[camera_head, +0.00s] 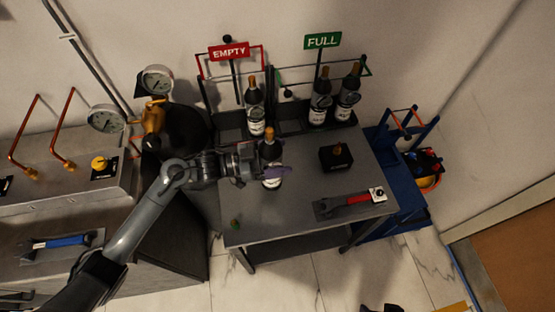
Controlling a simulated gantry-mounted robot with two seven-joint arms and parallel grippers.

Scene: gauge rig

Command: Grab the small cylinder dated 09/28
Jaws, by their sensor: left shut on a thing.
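My left gripper (268,173) is over the grey table (290,220), shut on a small dark cylinder (271,150) with a brass-coloured top and a pale label. The cylinder stands roughly upright, and the gripper hides part of its body. I cannot tell whether its base touches the table. A similar cylinder (254,110) stands below the red EMPTY sign (229,52). Two more, one on the left (319,104) and one on the right (347,97), stand below the green FULL sign (322,40). The label dates are too small to read.
A black block with a brass fitting (337,158) and a red-handled tool (350,202) are on the table's right. A small green-brown item (235,224) lies near its front left. A blue cart (405,185) stands right. Gauges (157,80) and a bench (60,190) are left.

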